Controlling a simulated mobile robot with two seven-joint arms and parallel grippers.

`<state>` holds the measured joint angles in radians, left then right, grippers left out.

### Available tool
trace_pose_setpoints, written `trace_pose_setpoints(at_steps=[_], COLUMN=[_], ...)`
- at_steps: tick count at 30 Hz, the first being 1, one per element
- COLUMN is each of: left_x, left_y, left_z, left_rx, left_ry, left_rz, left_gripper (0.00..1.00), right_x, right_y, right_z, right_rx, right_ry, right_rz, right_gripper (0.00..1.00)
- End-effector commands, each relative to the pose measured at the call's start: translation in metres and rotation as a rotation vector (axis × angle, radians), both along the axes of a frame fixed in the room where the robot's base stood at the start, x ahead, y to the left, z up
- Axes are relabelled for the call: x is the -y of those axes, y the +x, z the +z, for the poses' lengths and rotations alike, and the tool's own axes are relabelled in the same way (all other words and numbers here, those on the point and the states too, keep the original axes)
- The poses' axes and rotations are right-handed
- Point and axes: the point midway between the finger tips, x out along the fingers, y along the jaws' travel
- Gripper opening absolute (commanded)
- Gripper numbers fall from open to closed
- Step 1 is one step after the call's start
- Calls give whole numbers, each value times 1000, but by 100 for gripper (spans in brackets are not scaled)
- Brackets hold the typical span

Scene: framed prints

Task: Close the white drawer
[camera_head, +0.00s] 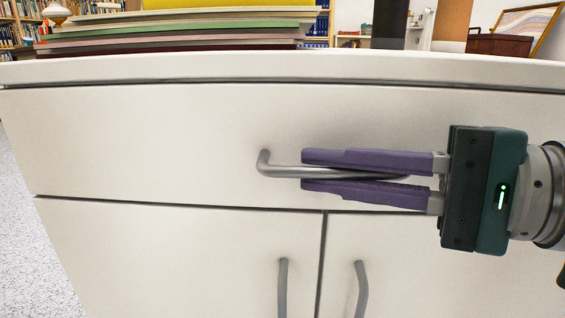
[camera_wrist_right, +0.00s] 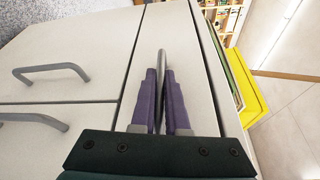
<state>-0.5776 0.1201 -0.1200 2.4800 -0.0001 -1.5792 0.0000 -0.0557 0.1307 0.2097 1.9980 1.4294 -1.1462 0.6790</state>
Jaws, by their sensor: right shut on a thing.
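The white drawer (camera_head: 150,140) is the wide top front of a white cabinet, and it also shows in the right wrist view (camera_wrist_right: 166,25). A grey bar handle (camera_head: 268,169) is fixed on its front. My right gripper (camera_head: 303,170) comes in from the right, with its purple fingers shut on the handle, one above and one below. In the right wrist view the handle (camera_wrist_right: 162,62) runs between the two fingertips. The handle's right end is hidden behind the fingers. The drawer front looks about level with the doors below. My left gripper is not in view.
Two cabinet doors (camera_head: 180,260) with grey vertical handles (camera_head: 283,288) lie below the drawer. A stack of flat boards or books (camera_head: 180,35) lies on the cabinet top (camera_head: 380,66). Speckled floor (camera_head: 35,240) is free at the left. Bookshelves stand behind.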

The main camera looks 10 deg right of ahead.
Motion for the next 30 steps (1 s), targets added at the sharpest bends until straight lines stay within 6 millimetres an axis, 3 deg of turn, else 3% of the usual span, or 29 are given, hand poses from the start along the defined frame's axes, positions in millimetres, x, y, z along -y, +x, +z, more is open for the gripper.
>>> trace_pose_setpoints(at_steps=[7, 8, 15, 24, 30], left_x=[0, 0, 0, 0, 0], left_y=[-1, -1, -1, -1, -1], left_z=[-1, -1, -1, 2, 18], left_rx=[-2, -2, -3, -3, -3], left_ry=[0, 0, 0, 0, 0], left_rz=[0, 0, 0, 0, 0], left_gripper=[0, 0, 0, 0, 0], right_x=[4, 4, 3, 6, 31], right_y=[4, 4, 3, 1, -19], right_z=[0, 0, 1, 2, 6], right_rx=[7, 7, 7, 5, 0], right_ry=[-4, -4, -3, -3, -6], right_rz=[-20, -20, -17, -16, -19], right_gripper=[0, 16, 42, 42, 42])
